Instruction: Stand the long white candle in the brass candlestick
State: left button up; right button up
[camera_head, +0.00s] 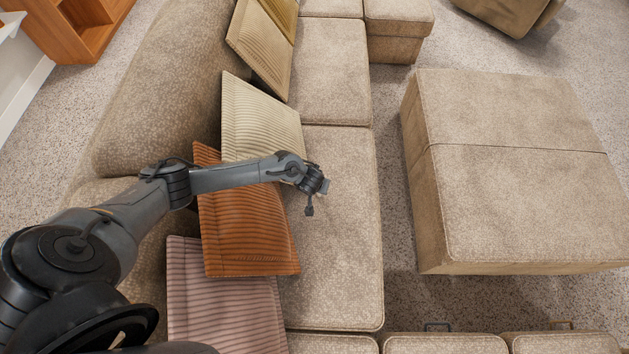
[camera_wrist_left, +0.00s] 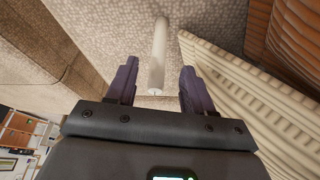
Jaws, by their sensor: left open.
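The long white candle (camera_wrist_left: 159,55) shows in the left wrist view, against the beige sofa fabric. Its near end, with a small dark wick spot, is between the two fingertips, with a gap on each side. I cannot tell whether it lies flat or stands up from the seat. My left gripper (camera_wrist_left: 155,82) is open around that end. In the head view, my left gripper (camera_head: 318,190) is over the sofa seat, right of the orange cushion, and the candle cannot be made out there. No brass candlestick shows in either view. My right gripper is not in view.
Striped cushions in cream (camera_head: 257,122), orange (camera_head: 240,235) and pink (camera_head: 215,300) lean along the sofa back. The sofa seat (camera_head: 345,240) is bare right of my gripper. A large beige ottoman (camera_head: 520,200) stands across a carpet gap. A wooden shelf (camera_head: 80,22) is at top left.

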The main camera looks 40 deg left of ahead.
pick_arm(q)
jog(key=p+v, duration=0.1)
jog(key=v, duration=0.5)
jog(key=shift+r+p, duration=0.1)
jog(key=shift+p, duration=0.3)
